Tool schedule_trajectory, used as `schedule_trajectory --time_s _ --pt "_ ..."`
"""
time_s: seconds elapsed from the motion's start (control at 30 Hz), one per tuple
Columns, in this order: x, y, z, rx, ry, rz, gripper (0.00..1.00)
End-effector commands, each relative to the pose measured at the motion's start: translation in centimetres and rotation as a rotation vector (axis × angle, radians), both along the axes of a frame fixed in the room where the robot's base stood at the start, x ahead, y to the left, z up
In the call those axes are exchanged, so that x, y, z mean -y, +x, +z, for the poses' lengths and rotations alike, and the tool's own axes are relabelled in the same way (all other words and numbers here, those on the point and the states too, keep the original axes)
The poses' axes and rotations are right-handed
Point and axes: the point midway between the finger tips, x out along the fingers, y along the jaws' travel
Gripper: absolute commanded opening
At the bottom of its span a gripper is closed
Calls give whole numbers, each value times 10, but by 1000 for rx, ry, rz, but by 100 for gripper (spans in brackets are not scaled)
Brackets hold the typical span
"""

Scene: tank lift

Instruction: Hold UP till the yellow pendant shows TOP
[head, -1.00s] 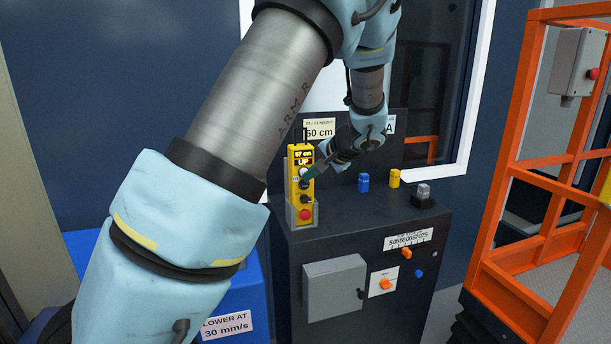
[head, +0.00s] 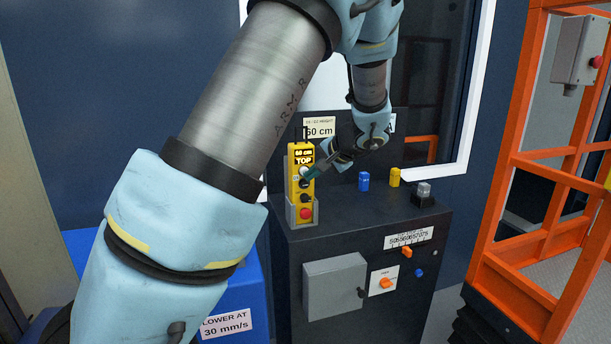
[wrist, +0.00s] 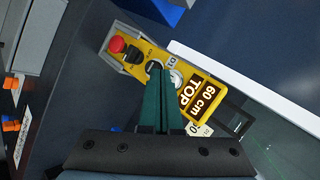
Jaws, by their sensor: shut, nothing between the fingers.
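The yellow pendant (head: 301,185) stands upright in a grey holder on the dark cabinet. Its display (head: 303,156) reads "60 cm" and "TOP". A red button sits at its lower end and dark and pale controls lie between. My gripper (head: 308,175) is at the pendant's front, beside the upper controls just below the display. In the wrist view the pendant (wrist: 138,60) lies slanted, and my shut, green-fingered gripper (wrist: 158,75) reaches over its middle. The fingertips cover part of a control below the display, so I cannot tell for sure whether it is pressed.
A sign (head: 319,130) behind reads "60 cm". An orange railing (head: 517,150) stands at the right. A blue box (head: 235,290) is at the lower left.

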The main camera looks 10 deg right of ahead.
Motion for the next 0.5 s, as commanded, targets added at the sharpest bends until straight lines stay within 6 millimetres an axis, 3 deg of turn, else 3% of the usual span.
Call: schedule_trajectory --time_s 0.5 --pt "1 -9 -1 -1 -1 0 0"
